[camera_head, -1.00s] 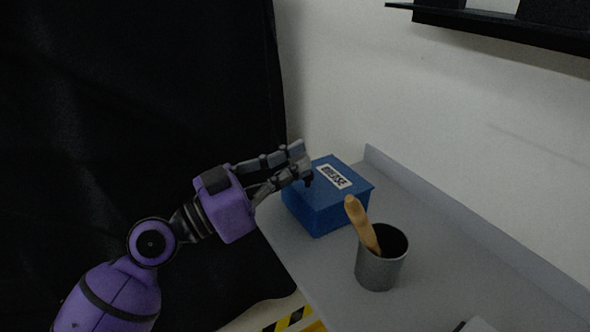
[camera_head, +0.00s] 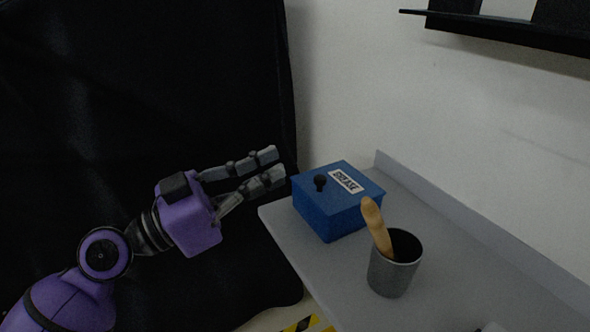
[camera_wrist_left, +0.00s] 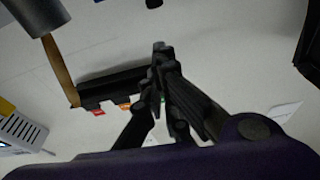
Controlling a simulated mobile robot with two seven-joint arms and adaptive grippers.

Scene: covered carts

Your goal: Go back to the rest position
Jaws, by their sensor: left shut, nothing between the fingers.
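My left gripper (camera_head: 277,165) is shut and empty, to the left of the blue box and apart from it. In the left wrist view its dark fingers (camera_wrist_left: 162,52) come together at the tips. The blue box (camera_head: 335,222) has a lid with a black knob and a white label, and stands near the table's left edge. My right gripper is not in view.
A grey cup (camera_head: 393,278) holding a wooden stick (camera_head: 376,226) stands in front of the box on the grey table (camera_head: 460,270). A black curtain (camera_head: 130,90) hangs at left. A dark shelf (camera_head: 500,32) is on the wall.

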